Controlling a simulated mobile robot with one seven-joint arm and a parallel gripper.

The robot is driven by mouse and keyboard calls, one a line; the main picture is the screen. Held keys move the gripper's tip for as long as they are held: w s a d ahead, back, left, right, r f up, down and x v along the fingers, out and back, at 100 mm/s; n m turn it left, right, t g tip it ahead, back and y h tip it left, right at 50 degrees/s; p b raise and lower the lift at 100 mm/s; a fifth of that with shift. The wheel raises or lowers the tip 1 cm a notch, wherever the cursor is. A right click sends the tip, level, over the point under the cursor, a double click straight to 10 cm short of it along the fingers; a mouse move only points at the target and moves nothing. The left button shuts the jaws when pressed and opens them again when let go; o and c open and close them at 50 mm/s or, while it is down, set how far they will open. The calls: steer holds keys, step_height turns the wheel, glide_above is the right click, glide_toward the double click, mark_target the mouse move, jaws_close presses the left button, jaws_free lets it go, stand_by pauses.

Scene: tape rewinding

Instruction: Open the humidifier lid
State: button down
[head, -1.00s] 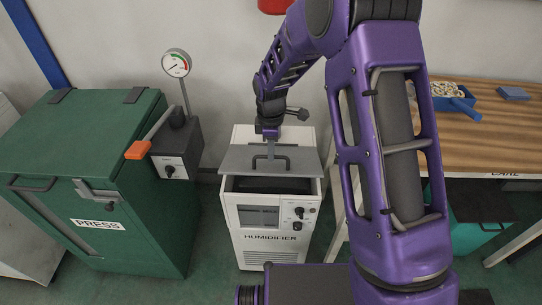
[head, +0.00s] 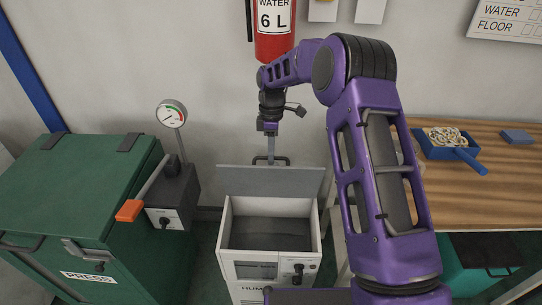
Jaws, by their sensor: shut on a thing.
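The white humidifier (head: 226,245) stands on the floor at the picture's middle, with a display and knobs on its front. Its grey lid (head: 240,181) is swung up at the back edge, and the dark inside shows. My gripper (head: 271,157) is at the top edge of the lid, shut on the dark lid handle (head: 285,160). The fingertips are small in this view, and part of the handle is hidden behind them.
A green press (head: 70,190) with an orange-tipped lever (head: 130,210) and a gauge (head: 171,113) stands left. A wooden table (head: 480,190) with a blue tray (head: 430,148) is right. A red extinguisher (head: 273,40) hangs on the wall above my gripper.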

steer(key=shift+w+d+f+g, duration=0.1)
steer(key=shift+w+f+g, duration=0.1)
steer(key=shift+w+g, duration=0.35)
steer(key=shift+w+d+f+g, duration=0.1)
steer(key=shift+w+f+g, duration=0.15)
steer(key=shift+w, duration=0.45)
steer(key=c, duration=1)
jaws_free()
steer(key=shift+w, duration=0.1)
steer(key=shift+o, duration=0.6)
steer(key=shift+r, duration=0.15)
steer(key=shift+a, duration=0.1)
steer(key=shift+r, duration=0.15)
